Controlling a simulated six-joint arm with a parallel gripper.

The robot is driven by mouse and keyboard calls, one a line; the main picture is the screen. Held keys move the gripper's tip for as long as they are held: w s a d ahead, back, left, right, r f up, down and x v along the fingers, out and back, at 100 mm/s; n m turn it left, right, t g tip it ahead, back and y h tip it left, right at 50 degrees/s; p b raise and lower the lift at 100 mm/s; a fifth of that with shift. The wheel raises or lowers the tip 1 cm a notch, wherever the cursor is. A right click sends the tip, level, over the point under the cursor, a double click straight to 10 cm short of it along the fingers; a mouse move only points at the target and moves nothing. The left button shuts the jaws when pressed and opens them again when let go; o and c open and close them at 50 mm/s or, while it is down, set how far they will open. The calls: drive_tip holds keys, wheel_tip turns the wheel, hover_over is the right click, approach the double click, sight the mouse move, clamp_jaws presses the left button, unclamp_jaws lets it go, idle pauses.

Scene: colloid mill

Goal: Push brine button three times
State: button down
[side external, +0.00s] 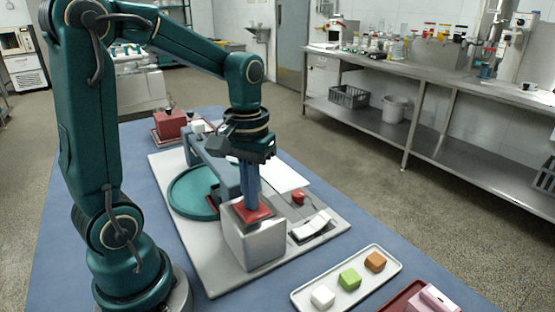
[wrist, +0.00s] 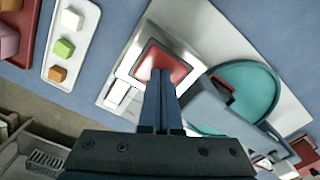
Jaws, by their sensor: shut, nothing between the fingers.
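A grey metal block (side external: 254,241) stands on the pale base plate and has a dark-edged red square top. This red square (wrist: 169,64) also shows in the wrist view. My gripper (side external: 254,206) is shut and empty, pointing down with its fingertips at the red square; whether they touch it I cannot tell. In the wrist view my fingertips (wrist: 161,75) cover part of the square. A small red knob (side external: 298,197) and a white rocker (side external: 311,224) sit on the plate to the right of the block. No label is readable to tell which is the brine button.
A teal round dish (side external: 190,193) and a blue-grey arched arm (side external: 215,164) stand behind the block. A white tray (side external: 303,303) with white, green and orange cubes lies at the front right. A red tray (side external: 395,302) holds a pink block. Blue table is clear at the left.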

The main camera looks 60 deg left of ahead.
drive_tip(key=shift+r, duration=0.1)
wheel_tip(320, 180, up, 7)
drive_tip(key=shift+r, duration=0.2)
idle(1.0)
drive_tip(key=shift+r, duration=1.05)
idle(4.6)
